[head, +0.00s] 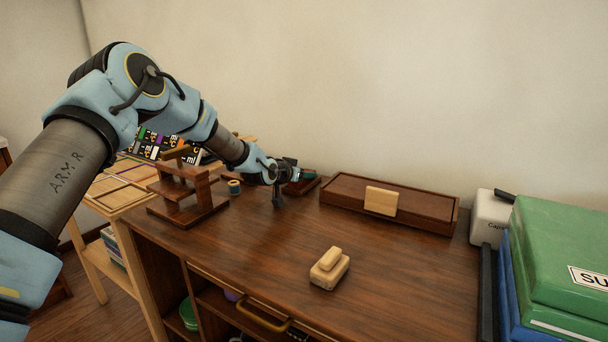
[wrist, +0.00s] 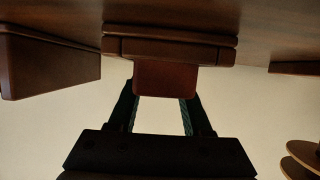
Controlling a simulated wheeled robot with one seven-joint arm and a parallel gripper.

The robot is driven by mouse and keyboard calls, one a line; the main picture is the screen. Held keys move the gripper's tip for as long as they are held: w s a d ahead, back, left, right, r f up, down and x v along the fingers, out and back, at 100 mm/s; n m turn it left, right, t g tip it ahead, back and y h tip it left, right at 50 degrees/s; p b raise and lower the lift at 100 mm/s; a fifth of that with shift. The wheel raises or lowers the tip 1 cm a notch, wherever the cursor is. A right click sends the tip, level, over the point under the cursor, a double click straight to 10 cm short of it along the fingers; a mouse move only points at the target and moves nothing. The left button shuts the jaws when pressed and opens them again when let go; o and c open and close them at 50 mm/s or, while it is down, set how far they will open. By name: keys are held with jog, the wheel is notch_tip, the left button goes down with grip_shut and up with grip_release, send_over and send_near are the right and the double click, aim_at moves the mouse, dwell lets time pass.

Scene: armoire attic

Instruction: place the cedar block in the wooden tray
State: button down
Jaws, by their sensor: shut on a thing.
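My gripper (head: 307,174) is low over the back of the desk, at a small dark red-brown wooden piece (head: 299,188). In the wrist view my gripper (wrist: 160,108) has its two fingers closed on a reddish-brown block (wrist: 165,79). The block meets a wider, flat, rimmed wooden piece (wrist: 170,48); whether they are joined or only touching, I cannot tell. It may be the cedar block. A long, shallow dark wooden tray (head: 340,191) lies to the right, with a pale wooden block (head: 381,201) at its front side.
A stepped wooden stand (head: 188,199) and a thread spool (head: 234,187) are left of my gripper. A pale two-tier block (head: 330,267) sits near the desk's front. Green boxes (head: 560,250) and a white container (head: 490,217) crowd the right. The desk middle is clear.

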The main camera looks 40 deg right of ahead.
jog(key=shift+c, duration=1.7)
grip_release()
jog(key=shift+r, duration=0.15)
jog(key=v, duration=1.2)
